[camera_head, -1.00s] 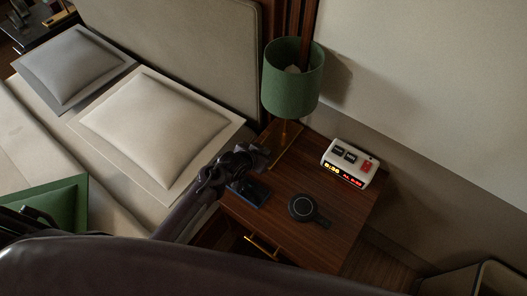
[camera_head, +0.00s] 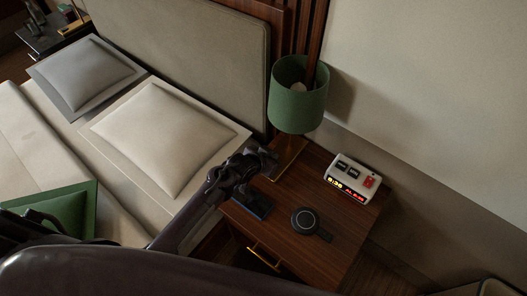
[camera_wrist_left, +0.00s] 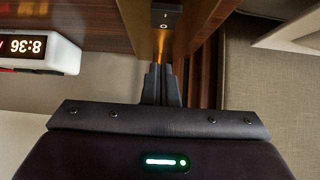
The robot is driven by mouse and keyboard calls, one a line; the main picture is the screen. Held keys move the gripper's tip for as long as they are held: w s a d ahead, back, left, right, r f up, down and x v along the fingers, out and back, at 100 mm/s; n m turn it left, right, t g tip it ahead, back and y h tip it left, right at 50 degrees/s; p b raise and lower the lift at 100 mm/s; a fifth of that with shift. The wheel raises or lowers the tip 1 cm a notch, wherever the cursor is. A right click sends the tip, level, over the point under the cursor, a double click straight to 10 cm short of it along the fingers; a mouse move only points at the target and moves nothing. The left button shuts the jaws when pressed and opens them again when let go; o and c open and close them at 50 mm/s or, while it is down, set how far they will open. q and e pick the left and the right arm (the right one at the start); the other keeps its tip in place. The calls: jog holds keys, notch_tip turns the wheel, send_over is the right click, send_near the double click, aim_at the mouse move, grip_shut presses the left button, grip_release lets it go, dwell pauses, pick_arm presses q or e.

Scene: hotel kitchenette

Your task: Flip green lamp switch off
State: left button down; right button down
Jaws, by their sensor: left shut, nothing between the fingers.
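The green lamp (camera_head: 298,105) stands on the nightstand, with its square brass base (camera_head: 290,160) at the back left of the top. In the left wrist view, which is upside down, the base's brass face (camera_wrist_left: 140,28) carries a small dark rocker switch (camera_wrist_left: 165,18) with light marks. Which way the rocker is pressed is too small to tell. My left gripper (camera_head: 266,158) is shut and empty just left of the base. Its fingertips (camera_wrist_left: 162,72) point toward the switch face; contact cannot be told. My right gripper is not in view.
On the nightstand (camera_head: 350,215) are a white alarm clock (camera_head: 351,178), a round black device (camera_head: 306,221) and a dark phone-like object (camera_head: 253,205) under my left gripper. The bed with its cream pillow (camera_head: 160,135) is on the left. The wall is behind the lamp.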

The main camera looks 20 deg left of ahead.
pick_arm(q)
jog(key=s+a+r, duration=0.2)
jog(key=s+r, duration=0.3)
jog(key=r, duration=0.4)
jog(key=shift+s+a+p, duration=0.15)
jog(key=shift+s+p, duration=0.15)
jog(key=shift+s, duration=0.05)
jog(key=shift+r, duration=0.1)
jog(key=s+a+r+n+g+y, duration=0.1)
jog(key=s+a+r+g, duration=0.1)
jog(key=s+r, duration=0.35)
jog(key=s+a+r+n+g+y, duration=0.1)
jog(key=s+a+r+g, duration=0.1)
jog(key=s, duration=0.6)
jog(key=s+a+r+g+y, duration=0.1)
jog(key=s+r+g+y, duration=0.15)
jog(key=s, duration=0.35)
notch_tip(320, 180, down, 28)
jog(key=s, duration=0.1)
jog(key=s+a+f+g, duration=0.1)
jog(key=s+a+f, duration=0.1)
jog(key=s+f, duration=0.8)
jog(key=s+a+f, duration=0.2)
jog(key=s+f, duration=0.7)
jog(key=s, duration=0.1)
jog(key=shift+s+f+g+h, duration=0.2)
jog(key=shift+f+g+h, duration=0.15)
jog(key=shift+f, duration=0.05)
